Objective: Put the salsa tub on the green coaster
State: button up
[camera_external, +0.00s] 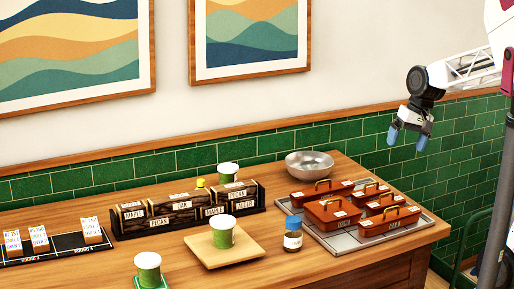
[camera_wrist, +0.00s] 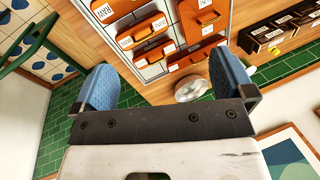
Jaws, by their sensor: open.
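Several green tubs with white tops stand on the wooden counter, their labels too small to read, so I cannot tell which is the salsa tub. One green tub (camera_external: 222,231) stands on a square wooden board, one green tub (camera_external: 228,172) stands at the back behind the dark rack, and one green tub (camera_external: 148,267) stands at the front left. The green coaster (camera_external: 139,284) shows beneath the front-left tub, partly hidden and cut by the frame edge. My gripper (camera_external: 408,140) is open and empty, high at the right, away from the tubs; its blue fingers also show in the wrist view (camera_wrist: 165,84).
A grey tray (camera_external: 340,246) carries several lidded orange boxes (camera_external: 333,213). A steel bowl (camera_external: 309,164) stands behind it. A blue-lidded jar (camera_external: 292,235) is right of the wooden board (camera_external: 258,249). The dark rack (camera_external: 140,230) holds labelled blocks; white cards (camera_external: 40,238) stand at left.

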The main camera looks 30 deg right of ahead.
jog(key=s+d+f+n+t+h, duration=0.1)
jog(key=s+d+f+h, duration=0.1)
jog(key=s+d, duration=0.8)
jog(key=shift+d+n+t+h, duration=0.3)
jog(key=shift+d+n+h, duration=0.1)
jog(key=shift+d+h, duration=0.3)
